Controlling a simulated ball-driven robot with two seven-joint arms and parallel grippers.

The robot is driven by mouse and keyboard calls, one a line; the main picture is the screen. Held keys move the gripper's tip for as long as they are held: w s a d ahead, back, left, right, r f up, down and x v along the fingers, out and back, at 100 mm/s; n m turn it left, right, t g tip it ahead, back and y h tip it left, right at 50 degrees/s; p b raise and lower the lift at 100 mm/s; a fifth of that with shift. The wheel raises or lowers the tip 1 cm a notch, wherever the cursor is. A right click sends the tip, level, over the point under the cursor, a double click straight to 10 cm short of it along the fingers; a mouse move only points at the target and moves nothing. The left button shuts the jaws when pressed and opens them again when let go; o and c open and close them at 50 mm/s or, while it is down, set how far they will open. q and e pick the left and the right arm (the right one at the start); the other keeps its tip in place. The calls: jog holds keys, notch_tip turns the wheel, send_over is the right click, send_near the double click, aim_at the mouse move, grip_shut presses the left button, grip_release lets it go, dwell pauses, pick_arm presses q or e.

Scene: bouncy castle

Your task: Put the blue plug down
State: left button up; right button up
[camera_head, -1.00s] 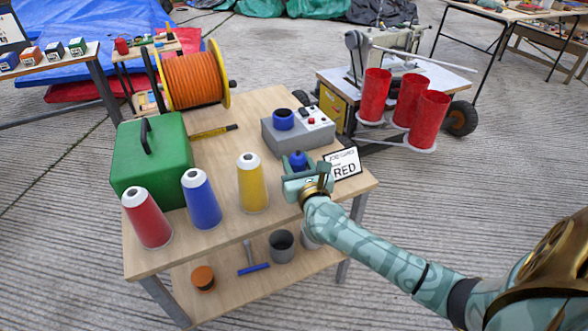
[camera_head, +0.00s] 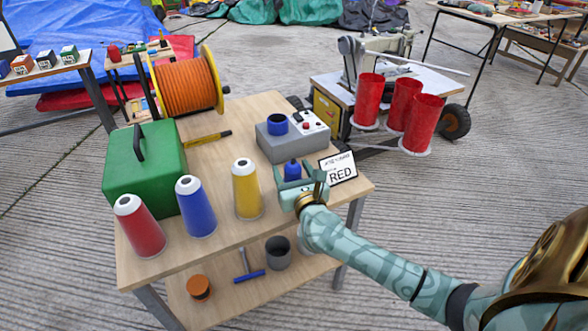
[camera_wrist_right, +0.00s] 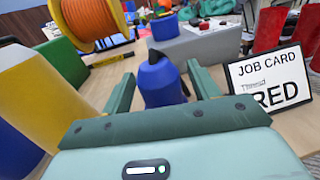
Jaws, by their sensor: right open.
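The blue plug (camera_head: 292,170) stands upright on the wooden table top (camera_head: 219,237), in front of the grey box and left of the job card. In the right wrist view the blue plug (camera_wrist_right: 161,82) sits between the spread fingers, with a gap on each side. My right gripper (camera_head: 295,178) is open around it, low over the table; it also shows in the right wrist view (camera_wrist_right: 160,90). The plug's lower part is hidden by the gripper body. My left gripper is not in view.
The job card (camera_head: 338,168) reading RED stands close right. A grey box (camera_head: 290,139) with a blue ring (camera_head: 277,124) is behind. Yellow (camera_head: 246,190), blue (camera_head: 196,206) and red (camera_head: 140,226) thread cones stand left, beside a green case (camera_head: 147,170).

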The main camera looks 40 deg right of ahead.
aim_at(296, 176)
jog(key=shift+r, duration=0.2)
jog(key=p+v, duration=0.2)
jog(key=v, duration=0.4)
jog(key=shift+s+a+r, duration=0.15)
jog(key=shift+s, duration=0.2)
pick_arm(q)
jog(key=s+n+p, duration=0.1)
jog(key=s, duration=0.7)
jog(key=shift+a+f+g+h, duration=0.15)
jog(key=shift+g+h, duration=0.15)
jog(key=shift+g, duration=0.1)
pick_arm(e)
jog(key=v, duration=0.5)
jog(key=shift+s+a+f, duration=0.1)
jog(key=shift+s+f, duration=0.05)
jog(key=shift+f, duration=0.1)
